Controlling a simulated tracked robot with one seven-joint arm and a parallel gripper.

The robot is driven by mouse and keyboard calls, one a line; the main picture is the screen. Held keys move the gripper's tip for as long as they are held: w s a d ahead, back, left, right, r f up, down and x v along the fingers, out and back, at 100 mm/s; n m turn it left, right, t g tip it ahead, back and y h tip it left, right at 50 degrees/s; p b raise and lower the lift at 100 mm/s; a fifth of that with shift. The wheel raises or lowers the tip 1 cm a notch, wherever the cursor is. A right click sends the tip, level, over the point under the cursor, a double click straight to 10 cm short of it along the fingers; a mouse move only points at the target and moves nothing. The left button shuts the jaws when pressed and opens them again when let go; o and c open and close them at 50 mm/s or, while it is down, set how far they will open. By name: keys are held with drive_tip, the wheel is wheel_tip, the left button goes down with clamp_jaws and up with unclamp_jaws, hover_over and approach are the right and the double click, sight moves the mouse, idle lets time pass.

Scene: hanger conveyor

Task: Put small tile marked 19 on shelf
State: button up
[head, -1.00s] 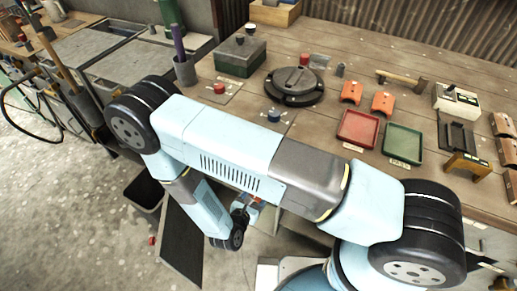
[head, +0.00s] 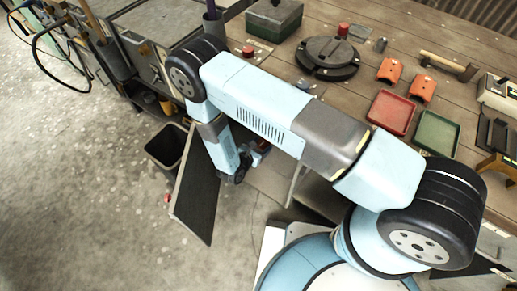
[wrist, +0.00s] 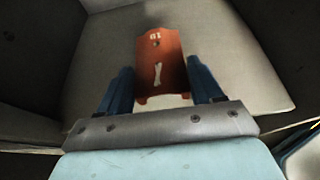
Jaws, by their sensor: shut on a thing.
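My gripper (wrist: 161,92) is shut on a small orange-red tile (wrist: 161,62), with a blue finger at each side of it. The tile has a notched edge, a small hole, a white bone-like mark and a small pale number that I cannot read surely. A grey flat surface (wrist: 105,50) lies behind the tile; I cannot tell whether they touch or whether it is the shelf. Two other orange tiles (head: 390,70) (head: 422,88) lie on the bench.
The wooden bench carries a red tray (head: 391,113), a green tray (head: 437,133), a black round device (head: 327,58), a green box (head: 274,18) and a hammer (head: 449,66). A dark leaning panel (head: 197,188) and a black bin (head: 167,146) stand on the floor. The floor at left is clear.

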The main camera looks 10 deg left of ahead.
drive_tip(key=shift+w+a+f, duration=0.35)
drive_tip(key=shift+w+f, duration=0.15)
drive_tip(key=shift+f, duration=0.25)
drive_tip(key=shift+w+a+f, duration=0.3)
drive_tip(key=shift+w+f, duration=0.2)
drive_tip(key=shift+f, duration=1.65)
drive_tip(key=o, duration=1.2)
drive_tip(key=v, duration=1.2)
drive_tip(key=shift+s, duration=0.1)
